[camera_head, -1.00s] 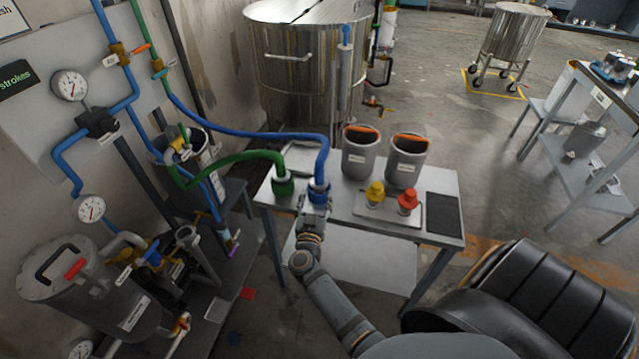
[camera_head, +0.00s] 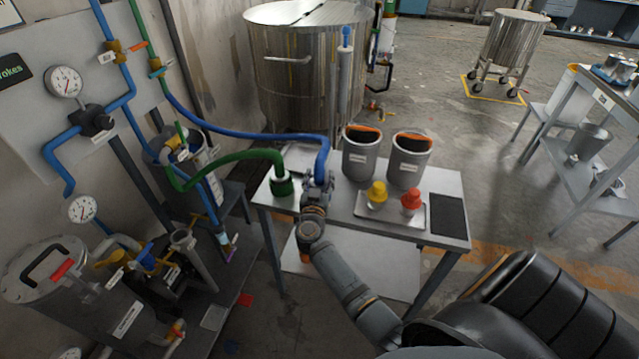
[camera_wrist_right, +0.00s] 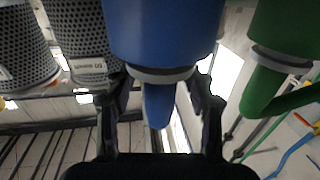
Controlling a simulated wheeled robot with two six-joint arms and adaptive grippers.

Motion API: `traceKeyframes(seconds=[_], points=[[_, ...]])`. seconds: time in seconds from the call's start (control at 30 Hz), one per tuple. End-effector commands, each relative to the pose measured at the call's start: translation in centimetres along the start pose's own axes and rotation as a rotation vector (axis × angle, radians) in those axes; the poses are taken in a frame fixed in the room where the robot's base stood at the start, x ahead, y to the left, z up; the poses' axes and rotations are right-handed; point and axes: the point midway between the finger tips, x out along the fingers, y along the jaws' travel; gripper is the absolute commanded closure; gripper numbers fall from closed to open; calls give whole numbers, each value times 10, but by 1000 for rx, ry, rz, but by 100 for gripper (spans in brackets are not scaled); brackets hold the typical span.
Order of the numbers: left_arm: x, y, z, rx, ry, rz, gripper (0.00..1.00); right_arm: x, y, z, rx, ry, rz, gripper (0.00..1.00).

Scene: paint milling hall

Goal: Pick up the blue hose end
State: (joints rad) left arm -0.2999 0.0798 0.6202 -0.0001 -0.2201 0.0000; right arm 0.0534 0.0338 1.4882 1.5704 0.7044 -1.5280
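The blue hose arches over the small metal table, and its blue hose end (camera_wrist_right: 160,30) fills the top middle of the right wrist view, with a grey ring at its rim. In the head view, the hose just above that end (camera_head: 322,160) shows, but my right gripper hides most of the end. My right gripper (camera_head: 318,181) is at the hose end, and its spread fingers (camera_wrist_right: 165,80) stand on either side near the ring. I see no clear closing on it; contact is hard to judge. My left gripper is not in view.
The green hose end (camera_head: 283,185) stands close to the left on the table (camera_head: 445,181). Two grey pots (camera_head: 361,160) (camera_head: 407,168) and a tray with yellow (camera_head: 377,192) and red (camera_head: 411,200) caps are to the right. A steel tank (camera_head: 300,75) is behind.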

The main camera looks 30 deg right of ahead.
Motion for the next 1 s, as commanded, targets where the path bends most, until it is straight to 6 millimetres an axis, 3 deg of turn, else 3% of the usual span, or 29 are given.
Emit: traceKeyframes(seconds=[0.03,0.37,0.8,1.0], points=[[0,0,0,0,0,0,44,0,0,0,0,0,0,57],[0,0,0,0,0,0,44,0,0,0,0,0,0,100],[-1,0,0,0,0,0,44,0,0,-3,1,3,0,100],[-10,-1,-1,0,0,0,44,0,0,-20,3,4,1,100]])
